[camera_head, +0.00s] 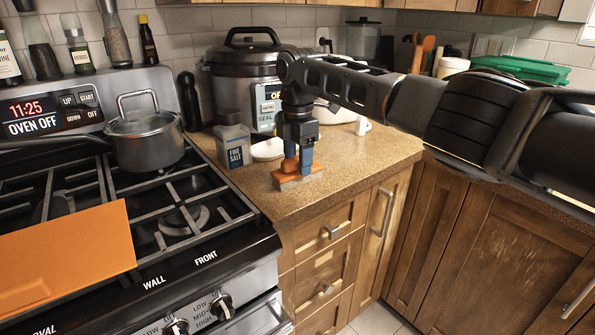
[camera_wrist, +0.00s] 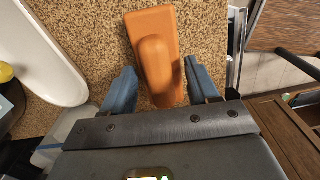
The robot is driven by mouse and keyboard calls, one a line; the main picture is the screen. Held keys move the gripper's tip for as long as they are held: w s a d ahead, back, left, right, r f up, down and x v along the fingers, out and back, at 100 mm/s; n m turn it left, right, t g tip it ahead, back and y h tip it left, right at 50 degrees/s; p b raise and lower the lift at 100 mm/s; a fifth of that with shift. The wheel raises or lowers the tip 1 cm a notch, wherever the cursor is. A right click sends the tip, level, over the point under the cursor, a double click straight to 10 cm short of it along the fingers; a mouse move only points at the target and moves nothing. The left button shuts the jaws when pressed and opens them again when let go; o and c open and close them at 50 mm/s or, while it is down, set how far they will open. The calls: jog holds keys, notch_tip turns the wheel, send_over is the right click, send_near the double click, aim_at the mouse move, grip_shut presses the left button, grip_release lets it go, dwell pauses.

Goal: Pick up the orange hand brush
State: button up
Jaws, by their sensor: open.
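The orange hand brush (camera_head: 298,176) lies on the speckled countertop near its front corner, in front of the pressure cooker. In the wrist view the brush (camera_wrist: 154,56) lies lengthwise, with its raised handle toward my gripper. My gripper (camera_head: 298,158) points down at the brush from above. Its two blue fingers (camera_wrist: 158,88) are apart, one on each side of the brush's near part. Gaps show between the fingers and the brush in the wrist view. The bristles are mostly hidden under the orange body.
A fine salt container (camera_head: 233,142) and a small white dish (camera_head: 267,149) stand left of my gripper. The pressure cooker (camera_head: 245,75) is behind. A stove with a pot (camera_head: 145,138) is at the left. The countertop (camera_head: 355,160) is clear to the right of the brush.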

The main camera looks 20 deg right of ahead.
aim_at(297, 157)
jog(key=shift+c, duration=0.4)
jog(key=c, duration=0.7)
jog(key=shift+o, duration=0.2)
jog(key=shift+r, duration=0.1)
jog(key=shift+r, duration=0.6)
notch_tip(297, 157, up, 3)
jog(key=shift+f+b, duration=0.1)
jog(key=shift+b, duration=0.2)
jog(key=s+d+r, duration=0.4)
jog(key=d+r, duration=0.2)
jog(key=d, duration=0.4)
jog(key=shift+s+d+r+b, duration=0.15)
jog(key=shift+d+r+b, duration=0.2)
jog(key=shift+d+r, duration=0.05)
